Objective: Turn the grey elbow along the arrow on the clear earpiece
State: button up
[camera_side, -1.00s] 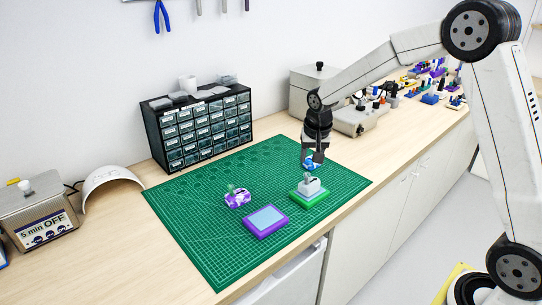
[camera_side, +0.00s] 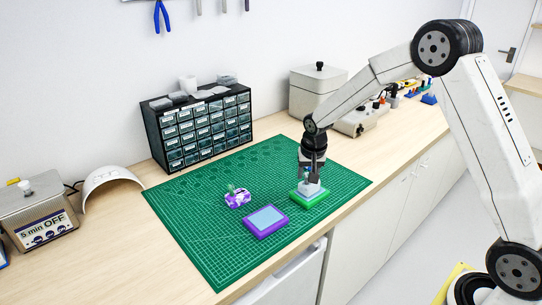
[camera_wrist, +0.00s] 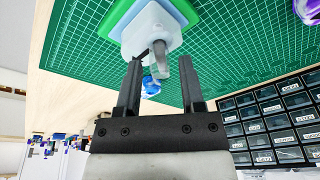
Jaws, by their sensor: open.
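A pale block (camera_side: 312,189) stands on a green base (camera_side: 318,199) near the front right of the mat. The block also shows at the top of the wrist view (camera_wrist: 150,25). The grey elbow (camera_wrist: 160,50) stands out from it. I cannot make out a clear earpiece or an arrow. My gripper (camera_side: 310,178) is open, low over the block and pointing down. In the wrist view its two fingers (camera_wrist: 160,68) are apart, with the elbow between or just beyond their tips. Contact cannot be told. A blue marbled piece (camera_wrist: 150,87) shows past the elbow, partly behind a finger.
A purple marbled piece (camera_side: 238,199) and a purple tray with a light blue top (camera_side: 265,221) lie on the green cutting mat (camera_side: 200,240). A dark drawer cabinet (camera_side: 200,130) and a beige box (camera_side: 318,88) stand at the back. The mat's front left is clear.

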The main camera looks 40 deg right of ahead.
grip_shut()
jog(key=shift+m, duration=0.3)
jog(key=shift+s+m+g+h, duration=0.15)
jog(key=shift+m+g+h, duration=0.25)
jog(key=shift+m, duration=1.8)
